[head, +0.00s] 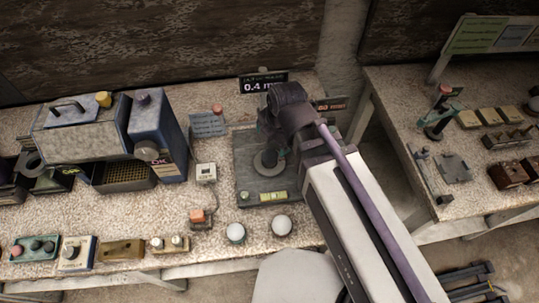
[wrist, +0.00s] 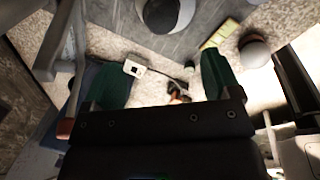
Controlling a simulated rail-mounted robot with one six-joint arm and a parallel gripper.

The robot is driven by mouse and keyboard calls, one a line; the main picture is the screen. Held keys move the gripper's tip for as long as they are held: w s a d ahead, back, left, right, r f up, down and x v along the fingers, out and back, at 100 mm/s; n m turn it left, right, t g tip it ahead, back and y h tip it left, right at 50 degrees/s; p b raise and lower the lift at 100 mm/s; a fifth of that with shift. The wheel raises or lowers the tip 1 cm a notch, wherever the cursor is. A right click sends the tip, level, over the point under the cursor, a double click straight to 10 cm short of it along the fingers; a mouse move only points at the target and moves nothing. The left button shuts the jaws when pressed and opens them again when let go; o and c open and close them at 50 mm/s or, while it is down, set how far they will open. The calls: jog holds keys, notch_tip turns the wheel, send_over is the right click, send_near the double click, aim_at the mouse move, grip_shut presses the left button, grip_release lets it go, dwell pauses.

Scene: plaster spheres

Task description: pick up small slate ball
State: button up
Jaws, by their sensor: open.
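A small dark grey ball, which looks like the slate ball (head: 269,157), sits on a round grey stand on a flat grey-green plate (head: 247,150). My arm partly hides it in the head view. In the wrist view the dark ball (wrist: 160,14) shows at the top edge, inside a paler ring and partly cut off. My gripper (wrist: 166,82) has its two green fingers wide apart with nothing between them. In the head view my gripper (head: 272,132) is above the plate, close to the ball; the exact gap is hard to judge.
Two white balls (head: 236,232) (head: 281,224) rest near the bench's front edge. A yellow-green level (head: 272,197) lies on the plate's front. A blue-grey machine (head: 158,135) stands to the left. A small sign (head: 263,82) stands behind. A second bench (head: 450,185) is on the right, across a gap.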

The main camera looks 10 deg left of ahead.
aim_at(271, 153)
jog(key=f+b, duration=0.3)
jog(key=w+a+f+b, duration=0.1)
jog(key=f+b, duration=0.7)
jog(key=shift+w+a, duration=0.2)
jog(key=shift+w, duration=0.05)
jog(key=shift+r, duration=0.2)
jog(key=shift+c, duration=0.3)
jog(key=c, duration=1)
